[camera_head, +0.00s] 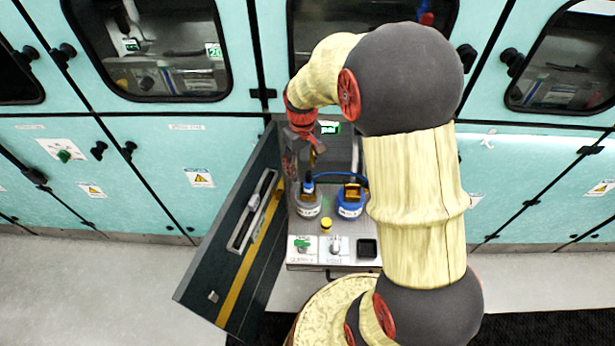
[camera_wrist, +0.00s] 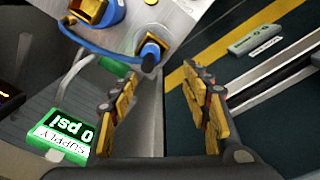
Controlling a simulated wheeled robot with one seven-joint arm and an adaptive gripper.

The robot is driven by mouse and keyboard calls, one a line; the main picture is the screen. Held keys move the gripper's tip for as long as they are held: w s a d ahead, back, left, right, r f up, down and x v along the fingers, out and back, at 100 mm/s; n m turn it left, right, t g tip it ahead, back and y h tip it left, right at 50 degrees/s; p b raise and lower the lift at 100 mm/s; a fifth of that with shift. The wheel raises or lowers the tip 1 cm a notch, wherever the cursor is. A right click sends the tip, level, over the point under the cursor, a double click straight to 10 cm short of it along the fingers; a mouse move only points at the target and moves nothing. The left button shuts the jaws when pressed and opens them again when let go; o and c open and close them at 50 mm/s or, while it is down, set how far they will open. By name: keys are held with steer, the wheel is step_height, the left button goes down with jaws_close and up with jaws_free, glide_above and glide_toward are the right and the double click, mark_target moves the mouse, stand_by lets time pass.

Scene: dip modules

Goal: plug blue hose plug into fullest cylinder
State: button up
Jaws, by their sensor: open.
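The blue hose plug (camera_head: 308,186) sits on top of a grey cylinder (camera_head: 307,208) at the left of the module. In the wrist view the plug (camera_wrist: 150,51) shows ahead of the fingers, with a blue hose (camera_wrist: 95,48) curving from it. A blue cylinder (camera_head: 350,210) with a yellow and black top stands just to the right; part of it (camera_wrist: 102,14) shows at the top of the wrist view. My gripper (camera_wrist: 160,85) is open and empty, its fingers apart from the plug. In the head view my gripper (camera_head: 304,152) is above and behind the grey cylinder. Fill levels cannot be read.
A green supply display (camera_wrist: 72,134) reads 0 psi. A dark open panel (camera_head: 232,255) with a yellow stripe stands left of the module. In front are a yellow knob (camera_head: 326,224), a supply switch (camera_head: 302,244) and a vent switch (camera_head: 335,246). My arm covers the right side.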

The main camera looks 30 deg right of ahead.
mark_target(308, 182)
steer(key=f, duration=0.2)
steer(key=d+f, duration=0.1)
steer(key=shift+w+d+f, duration=0.1)
steer(key=shift+d+f, duration=0.05)
steer(key=shift+f, duration=0.25)
steer(key=shift+s+d+f+b, duration=0.15)
steer(key=shift+f+b, duration=0.25)
steer(key=shift+f, duration=1.1)
steer(key=shift+s+d+f+b, duration=0.15)
steer(key=shift+f+b, duration=0.25)
steer(key=shift+f, duration=1.1)
steer(key=shift+c, duration=0.2)
steer(key=c, duration=1.1)
jaws_close()
